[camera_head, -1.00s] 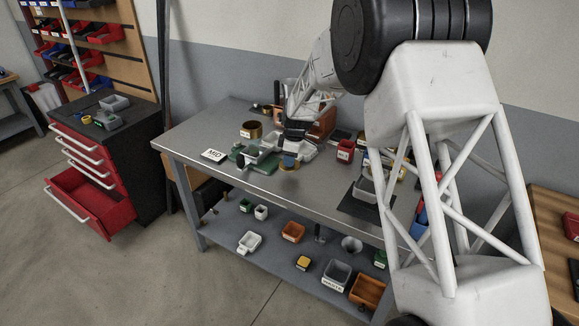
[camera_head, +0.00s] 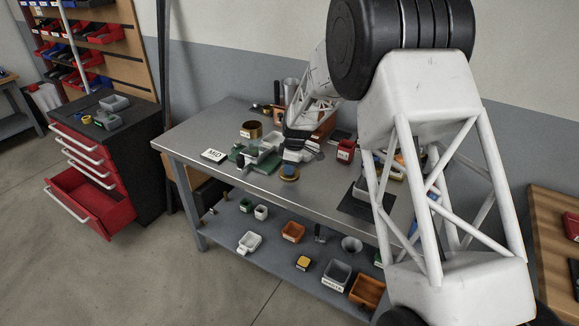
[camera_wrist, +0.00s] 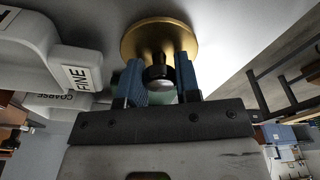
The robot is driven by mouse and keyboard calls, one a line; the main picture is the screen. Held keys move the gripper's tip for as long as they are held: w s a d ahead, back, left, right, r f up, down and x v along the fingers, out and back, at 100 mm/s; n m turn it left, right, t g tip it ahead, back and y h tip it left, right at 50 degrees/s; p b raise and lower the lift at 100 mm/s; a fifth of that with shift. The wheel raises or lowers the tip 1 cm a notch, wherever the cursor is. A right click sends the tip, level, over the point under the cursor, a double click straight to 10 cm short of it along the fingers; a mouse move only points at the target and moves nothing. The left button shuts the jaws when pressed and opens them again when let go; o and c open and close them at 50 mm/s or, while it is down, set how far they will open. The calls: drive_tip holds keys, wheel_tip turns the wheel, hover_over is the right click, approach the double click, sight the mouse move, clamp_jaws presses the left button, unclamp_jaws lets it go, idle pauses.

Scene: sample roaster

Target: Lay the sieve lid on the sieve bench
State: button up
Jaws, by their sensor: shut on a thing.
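The sieve lid is a round brass disc with a black knob. In the wrist view the lid (camera_wrist: 160,38) is seen beyond the blue fingers of my gripper (camera_wrist: 160,76), which are shut on its knob. In the head view the lid (camera_head: 289,179) shows below my gripper (camera_head: 290,168), near the front edge of the grey metal bench (camera_head: 240,187). I cannot tell whether the lid touches the bench top or hangs just above it. A brass sieve (camera_head: 251,130) stands farther back on the bench, to the left.
A MID card (camera_head: 213,155) and a green and white device (camera_head: 250,158) are left of my gripper. A red container (camera_head: 346,150) and a dark mat (camera_head: 357,205) are to the right. The wrist view shows a white block labelled FINE (camera_wrist: 78,77) close by.

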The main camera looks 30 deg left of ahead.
sight(295, 172)
drive_tip(key=o, duration=1)
drive_tip(key=shift+r, duration=0.1)
drive_tip(key=r, duration=0.4)
drive_tip(key=d+r, duration=0.1)
drive_tip(key=r, duration=0.7)
drive_tip(key=shift+w+d, duration=0.35)
